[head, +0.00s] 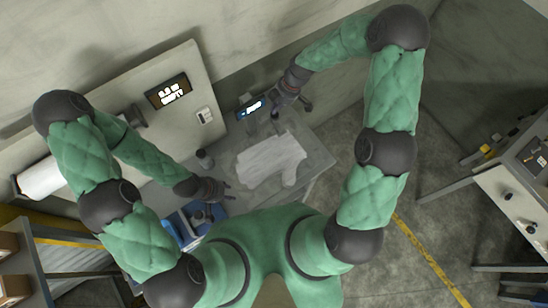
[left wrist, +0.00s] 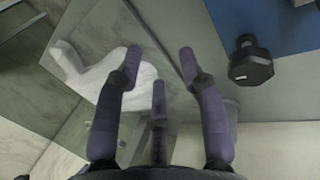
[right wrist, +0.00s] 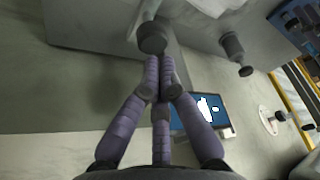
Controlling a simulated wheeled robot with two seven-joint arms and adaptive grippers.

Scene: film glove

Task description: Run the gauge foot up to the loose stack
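The loose stack (head: 270,162) is a pale, glove-shaped pile of film lying on the grey table; it also shows in the left wrist view (left wrist: 112,75). What looks like the gauge has a small blue-lit display (right wrist: 198,110) at the back of the table. A dark round knob (right wrist: 153,38) on a pale bar, perhaps the gauge foot, is between it and the stack. My right gripper (right wrist: 161,72) has its fingers together, tips right at the knob; I cannot tell whether they touch it. My left gripper (left wrist: 158,58) is open and empty, left of the stack.
A dark-capped cylinder (head: 205,157) stands left of the stack. A blue tray (head: 180,228) lies at the table's front left. A wall panel with a lit screen (head: 169,92) and a white roll (head: 42,180) are behind. The table's right end is bare.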

